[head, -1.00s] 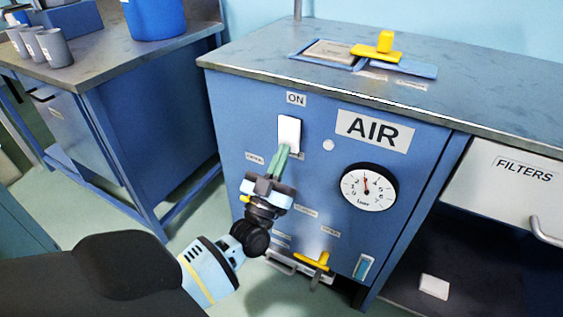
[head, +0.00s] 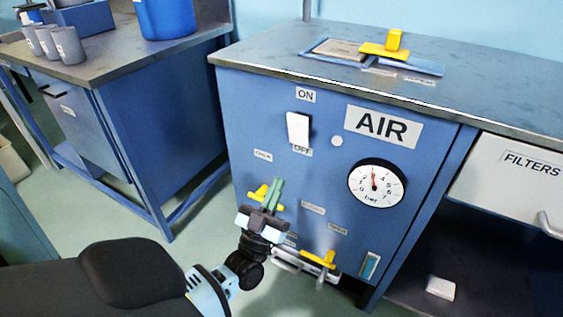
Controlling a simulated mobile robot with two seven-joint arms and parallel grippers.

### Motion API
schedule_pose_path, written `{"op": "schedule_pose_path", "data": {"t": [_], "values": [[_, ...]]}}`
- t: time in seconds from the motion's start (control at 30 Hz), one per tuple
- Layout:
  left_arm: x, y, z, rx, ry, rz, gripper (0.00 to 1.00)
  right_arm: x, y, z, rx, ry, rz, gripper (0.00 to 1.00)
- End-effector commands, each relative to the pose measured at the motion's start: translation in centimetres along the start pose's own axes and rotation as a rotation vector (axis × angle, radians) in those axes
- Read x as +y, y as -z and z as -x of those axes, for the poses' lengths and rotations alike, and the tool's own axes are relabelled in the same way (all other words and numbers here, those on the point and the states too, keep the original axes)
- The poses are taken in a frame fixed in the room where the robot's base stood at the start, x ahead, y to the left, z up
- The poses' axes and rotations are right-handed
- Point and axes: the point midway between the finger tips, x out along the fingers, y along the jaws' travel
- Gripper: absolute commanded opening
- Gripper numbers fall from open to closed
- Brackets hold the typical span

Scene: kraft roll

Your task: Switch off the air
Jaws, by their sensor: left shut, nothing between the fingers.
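The white rocker switch (head: 298,129) is on the blue cabinet front, between the ON label (head: 305,96) and the OFF label (head: 302,151). I cannot tell for sure which end is pressed in. The AIR sign (head: 383,126) is to its right. A small round pale lamp (head: 336,141) beside the switch looks unlit. The pressure gauge (head: 376,183) has its red needle pointing nearly straight up. My left gripper (head: 277,184) is shut and empty, with its greenish fingers below the switch and apart from it. My right gripper is not in view.
A yellow valve handle (head: 258,193) is partly behind my left gripper. Another yellow handle (head: 318,259) is low on the cabinet. A yellow-handled piece (head: 385,47) lies on the cabinet top. A bench with grey cups (head: 69,46) stands left; a FILTERS drawer (head: 515,180) is right.

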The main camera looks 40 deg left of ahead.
Motion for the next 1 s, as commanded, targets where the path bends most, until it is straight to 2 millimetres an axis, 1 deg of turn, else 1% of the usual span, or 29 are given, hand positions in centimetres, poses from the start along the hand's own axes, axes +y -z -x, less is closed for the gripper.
{"op": "schedule_pose_path", "data": {"t": [0.03,0.1,0.2,0.3,0.63,1.0], "values": [[0.0,-0.4,1.0,-0.005,0.0,0.0,0.0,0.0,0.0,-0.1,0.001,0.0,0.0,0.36],[0.0,-0.6,2.0,-0.003,-0.001,-0.001,0.0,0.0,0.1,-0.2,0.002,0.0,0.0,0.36],[0.0,-0.9,3.0,-0.002,0.0,0.0,0.0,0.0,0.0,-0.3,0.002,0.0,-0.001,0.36],[0.0,-1.1,3.6,-0.001,0.0,0.001,0.0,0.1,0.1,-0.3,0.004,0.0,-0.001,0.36],[0.0,-1.1,3.8,0.001,0.0,0.0,0.0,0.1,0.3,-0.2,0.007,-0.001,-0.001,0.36],[0.1,-1.1,4.0,-0.006,-0.004,0.001,0.0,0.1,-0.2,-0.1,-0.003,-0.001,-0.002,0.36]]}}
